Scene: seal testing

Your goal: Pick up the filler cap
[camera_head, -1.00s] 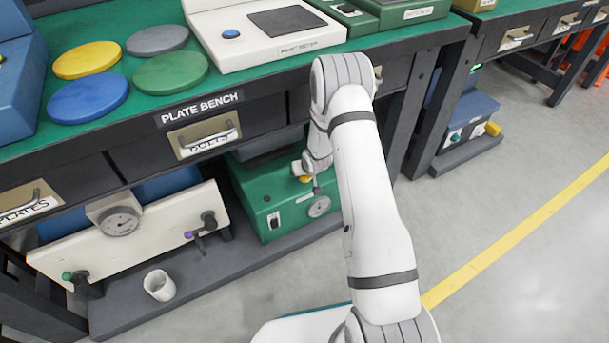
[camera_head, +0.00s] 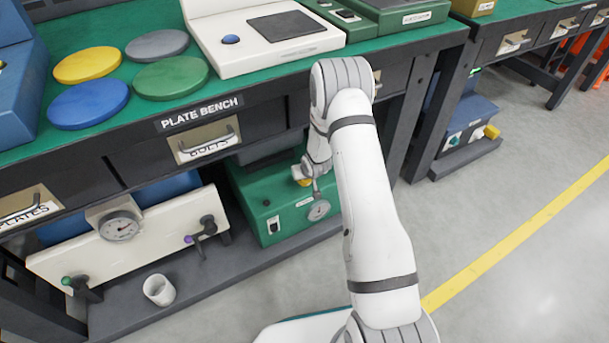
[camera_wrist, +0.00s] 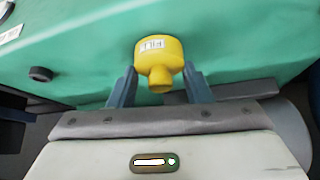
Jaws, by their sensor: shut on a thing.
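The filler cap (camera_wrist: 159,58) is yellow, with a wide round top labelled FILL and a narrower stub, and shows in the middle of the wrist view. My gripper (camera_wrist: 160,84) has one blue-grey finger on each side of it and is shut on it. Behind the cap is the green face of a machine (camera_wrist: 85,50). Whether the cap touches that face I cannot tell.
The plate bench (camera_head: 140,133) overhangs the green machine, with a drawer (camera_head: 205,139) just above. A gauge (camera_head: 319,210) sits on the machine. A white panel with valves (camera_head: 150,245) and a white cup (camera_head: 159,290) stand left. Open floor lies right.

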